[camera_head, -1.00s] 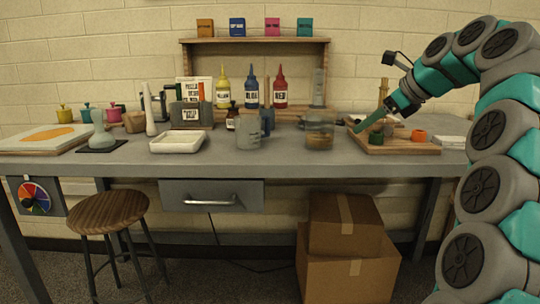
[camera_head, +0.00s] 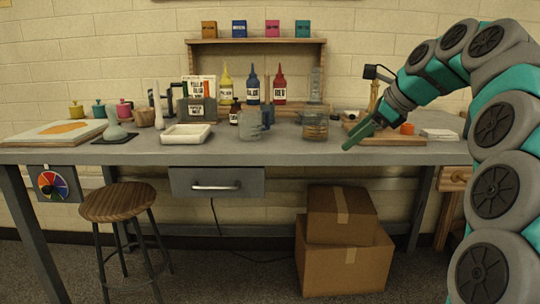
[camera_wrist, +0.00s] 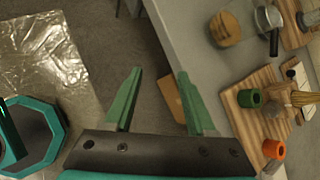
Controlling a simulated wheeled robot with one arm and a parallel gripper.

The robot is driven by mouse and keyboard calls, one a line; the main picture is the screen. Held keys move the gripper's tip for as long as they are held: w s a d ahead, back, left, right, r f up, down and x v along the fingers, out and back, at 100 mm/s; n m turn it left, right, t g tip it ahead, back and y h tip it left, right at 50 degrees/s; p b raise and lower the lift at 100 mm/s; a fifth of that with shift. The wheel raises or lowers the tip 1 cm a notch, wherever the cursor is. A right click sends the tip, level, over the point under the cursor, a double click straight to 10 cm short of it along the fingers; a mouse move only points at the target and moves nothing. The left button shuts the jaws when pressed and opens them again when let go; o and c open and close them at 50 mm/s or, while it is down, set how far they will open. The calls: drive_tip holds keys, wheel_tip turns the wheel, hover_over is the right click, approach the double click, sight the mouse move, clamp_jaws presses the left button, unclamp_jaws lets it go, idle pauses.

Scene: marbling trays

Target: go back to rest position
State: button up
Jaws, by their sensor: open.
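My gripper (camera_head: 358,134) has green fingers and is at the front edge of the grey table (camera_head: 250,154), in front of the wooden board on the right. In the wrist view my gripper (camera_wrist: 155,98) shows its two fingers spread apart with nothing between them. Below the fingers in that view are the table's edge, the floor and part of a cardboard box. My teal and grey arm fills the right side of the head view.
A glass jar (camera_head: 315,127) stands left of my gripper. A white tray (camera_head: 186,134), bottles and a stool (camera_head: 117,203) are farther left. Cardboard boxes (camera_head: 344,268) sit under the table.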

drive_tip(key=s+a+f+n+g+h, duration=0.1)
drive_tip(key=s+a+f+n+g, duration=0.1)
drive_tip(key=s+a+f+n, duration=0.35)
drive_tip(key=s+a+f+n+g+h, duration=0.1)
drive_tip(key=s+a+f+n+g, duration=0.15)
drive_tip(key=s+f+n, duration=0.55)
drive_tip(key=s+d+f+n+g+h, duration=0.1)
drive_tip(key=s+f+n, duration=0.2)
drive_tip(key=s+f, duration=0.3)
drive_tip(key=s+d+f+n+g+h, duration=0.1)
drive_tip(key=s+f+n, duration=0.2)
drive_tip(key=s, duration=1)
drive_tip(key=s+d+f+n+g+h, duration=0.1)
drive_tip(key=s+f+n, duration=0.2)
drive_tip(key=s+f, duration=0.7)
drive_tip(key=shift+d+g+h, duration=0.3)
drive_tip(key=shift+g+h, duration=0.05)
drive_tip(key=shift+h, duration=0.05)
drive_tip(key=shift+f, duration=0.1)
